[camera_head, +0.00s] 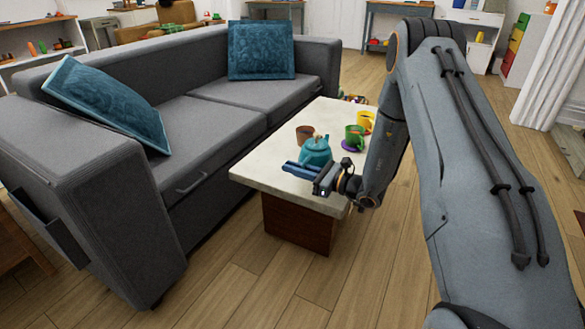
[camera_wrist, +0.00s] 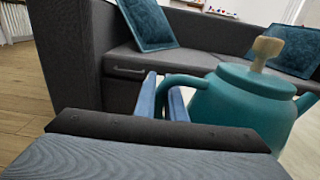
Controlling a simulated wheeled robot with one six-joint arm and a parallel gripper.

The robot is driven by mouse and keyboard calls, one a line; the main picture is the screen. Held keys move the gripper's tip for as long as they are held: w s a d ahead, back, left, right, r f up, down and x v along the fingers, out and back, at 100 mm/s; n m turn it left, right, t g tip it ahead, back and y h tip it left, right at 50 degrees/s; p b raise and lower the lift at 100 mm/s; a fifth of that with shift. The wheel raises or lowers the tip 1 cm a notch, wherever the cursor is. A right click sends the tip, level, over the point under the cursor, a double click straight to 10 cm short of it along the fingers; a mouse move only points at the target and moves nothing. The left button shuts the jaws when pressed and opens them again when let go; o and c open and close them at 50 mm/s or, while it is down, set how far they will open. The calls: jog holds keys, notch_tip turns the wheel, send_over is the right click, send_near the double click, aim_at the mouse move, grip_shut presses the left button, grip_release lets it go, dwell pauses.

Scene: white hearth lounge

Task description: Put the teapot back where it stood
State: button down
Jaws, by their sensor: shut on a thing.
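The teal teapot (camera_head: 314,152) is at the near part of the white-topped coffee table (camera_head: 262,170) in the head view. I cannot tell whether its base touches the tabletop. In the wrist view the teapot (camera_wrist: 235,105) fills the right side, upright, with a pale lid knob on top. Its handle (camera_wrist: 170,84) points left and passes between the blue fingers of my gripper (camera_wrist: 164,98). My gripper (camera_head: 296,168) is shut on the handle, at the table's near edge in the head view. The lower part of the teapot is hidden in the wrist view.
A grey sofa (camera_head: 180,125) with teal cushions lies left of the table. The tabletop's left part is bare.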

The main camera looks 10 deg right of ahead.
jog(key=shift+f+b, duration=0.3)
jog(key=shift+f, duration=0.25)
dwell(0.4)
jog(key=c, duration=1.7)
grip_release()
jog(key=shift+c, duration=0.2)
jog(key=shift+f, duration=0.1)
